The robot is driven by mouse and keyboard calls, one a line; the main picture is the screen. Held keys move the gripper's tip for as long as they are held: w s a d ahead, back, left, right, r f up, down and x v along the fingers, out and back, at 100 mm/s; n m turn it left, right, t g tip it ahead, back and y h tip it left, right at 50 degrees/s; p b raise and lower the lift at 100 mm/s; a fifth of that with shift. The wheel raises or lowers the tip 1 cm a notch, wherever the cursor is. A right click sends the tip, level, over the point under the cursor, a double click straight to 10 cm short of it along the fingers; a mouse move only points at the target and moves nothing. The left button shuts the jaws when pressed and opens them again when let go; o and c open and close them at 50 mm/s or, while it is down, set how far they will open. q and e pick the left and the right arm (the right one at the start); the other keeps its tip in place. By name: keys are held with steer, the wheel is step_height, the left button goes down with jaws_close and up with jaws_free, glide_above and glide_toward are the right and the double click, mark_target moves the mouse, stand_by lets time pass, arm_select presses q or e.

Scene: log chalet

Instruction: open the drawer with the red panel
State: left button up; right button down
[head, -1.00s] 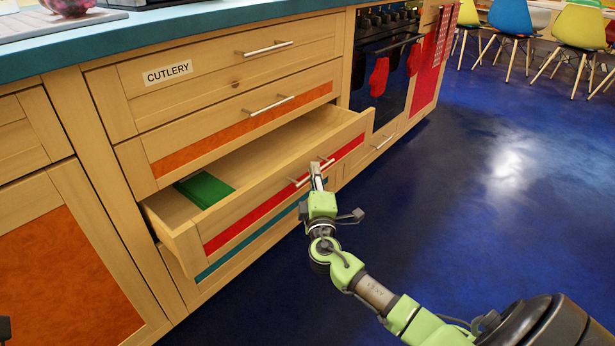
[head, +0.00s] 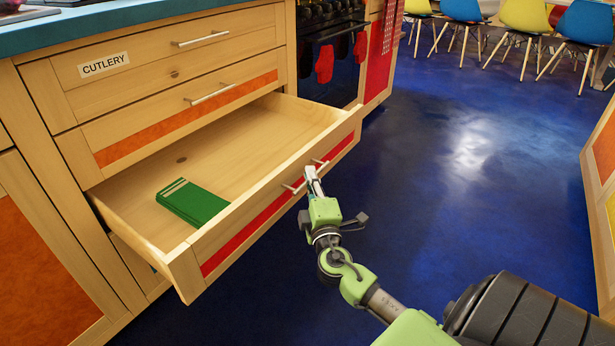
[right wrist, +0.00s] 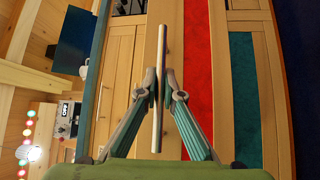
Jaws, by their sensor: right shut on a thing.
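The drawer with the red panel (head: 242,238) stands well out from the wooden cabinet in the head view. A green box-like object (head: 192,202) lies inside it, towards the left. My right gripper (head: 313,181) is shut on the drawer's metal bar handle (head: 294,187), near its middle. In the right wrist view both fingers close around the handle bar (right wrist: 160,90), with the red panel (right wrist: 198,85) beside it. My left gripper is not in view.
Above are a drawer with an orange panel (head: 170,128) and a drawer labelled CUTLERY (head: 104,64), both closed. An oven (head: 332,60) is beyond. The blue floor (head: 440,200) to the right is clear. Another cabinet (head: 604,165) stands at the right edge.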

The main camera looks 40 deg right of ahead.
steer(key=shift+a, duration=0.1)
steer(key=c, duration=2.2)
jaws_free()
steer(key=shift+o, duration=0.2)
steer(key=v, duration=1.2)
steer(key=shift+s+f, duration=0.1)
steer(key=shift+f, duration=0.05)
